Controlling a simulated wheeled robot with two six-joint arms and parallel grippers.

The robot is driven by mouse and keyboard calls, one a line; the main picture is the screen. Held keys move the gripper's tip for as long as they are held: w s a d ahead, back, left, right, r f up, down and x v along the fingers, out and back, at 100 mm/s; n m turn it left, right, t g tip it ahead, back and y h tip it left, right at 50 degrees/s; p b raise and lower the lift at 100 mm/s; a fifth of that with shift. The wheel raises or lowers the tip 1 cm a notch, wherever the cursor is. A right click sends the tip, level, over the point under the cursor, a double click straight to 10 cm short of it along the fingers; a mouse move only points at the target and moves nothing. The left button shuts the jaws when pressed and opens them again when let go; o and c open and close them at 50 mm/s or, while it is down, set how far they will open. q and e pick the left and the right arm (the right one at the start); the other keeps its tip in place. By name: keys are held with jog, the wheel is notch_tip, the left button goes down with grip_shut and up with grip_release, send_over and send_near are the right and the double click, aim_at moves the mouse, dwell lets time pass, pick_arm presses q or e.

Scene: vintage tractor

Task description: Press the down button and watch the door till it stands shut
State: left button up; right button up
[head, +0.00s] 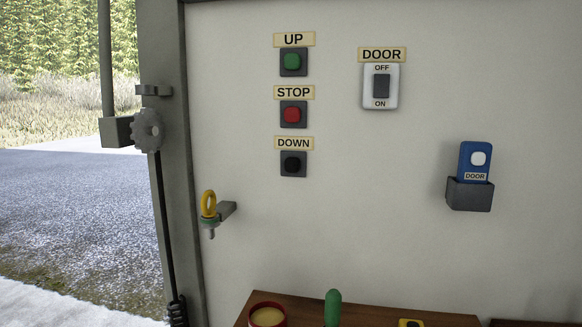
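The down button (293,164) is black in a dark square housing on the pale wall, under a "DOWN" label. Above it are the red stop button (292,115) and the green up button (292,62), each labelled. The doorway (80,190) at the left is open in the part that shows, with road and trees outside. No door panel shows in this view. Neither of my grippers is in view.
A white door switch (381,87) marked OFF and ON is right of the buttons. A blue door remote (475,161) sits in a dark holder (470,195). A wooden surface (370,310) holds a red-rimmed container (267,315).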

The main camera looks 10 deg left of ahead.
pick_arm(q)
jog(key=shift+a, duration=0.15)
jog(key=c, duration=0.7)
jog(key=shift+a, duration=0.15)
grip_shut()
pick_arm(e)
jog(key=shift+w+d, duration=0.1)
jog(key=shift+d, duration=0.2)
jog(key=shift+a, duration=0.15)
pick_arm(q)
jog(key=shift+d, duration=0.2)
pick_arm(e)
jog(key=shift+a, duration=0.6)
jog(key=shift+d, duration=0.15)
